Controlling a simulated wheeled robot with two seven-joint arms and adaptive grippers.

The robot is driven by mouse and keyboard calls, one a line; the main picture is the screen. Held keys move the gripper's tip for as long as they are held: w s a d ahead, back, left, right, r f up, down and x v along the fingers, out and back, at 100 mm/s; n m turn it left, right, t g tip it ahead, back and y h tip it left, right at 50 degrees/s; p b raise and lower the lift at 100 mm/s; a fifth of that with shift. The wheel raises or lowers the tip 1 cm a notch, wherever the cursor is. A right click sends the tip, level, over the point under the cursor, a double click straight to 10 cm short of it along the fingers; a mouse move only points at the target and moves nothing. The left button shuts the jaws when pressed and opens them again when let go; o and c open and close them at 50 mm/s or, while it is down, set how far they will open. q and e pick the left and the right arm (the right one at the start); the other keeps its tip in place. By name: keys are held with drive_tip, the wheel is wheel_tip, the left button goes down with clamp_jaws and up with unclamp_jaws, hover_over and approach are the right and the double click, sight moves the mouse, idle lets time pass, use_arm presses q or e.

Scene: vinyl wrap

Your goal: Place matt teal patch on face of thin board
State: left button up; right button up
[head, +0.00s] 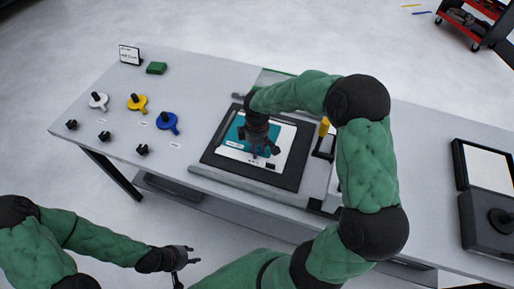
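A teal patch (236,133) lies on or just over a white board (296,144). The board sits in a dark square frame (214,156) at the middle of the table. I cannot tell whether the patch is flat against the board. My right gripper (263,152) points down over the patch and board, its dark fingers spread. It hides part of the patch, and contact is unclear. My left gripper (191,256) is in front of the table's near edge, open and empty, away from the board.
On the table's left are white (98,101), yellow (137,103) and blue (168,123) discs with black knobs, several small black pieces, a green block (156,68) and a small sign (130,55). A yellow-topped item (324,127) stands right of the frame. Dark equipment (487,215) is far right.

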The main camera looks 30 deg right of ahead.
drive_tip(key=shift+r, duration=0.1)
wheel_tip(320, 180, up, 12)
drive_tip(key=p, duration=0.3)
idle(0.4)
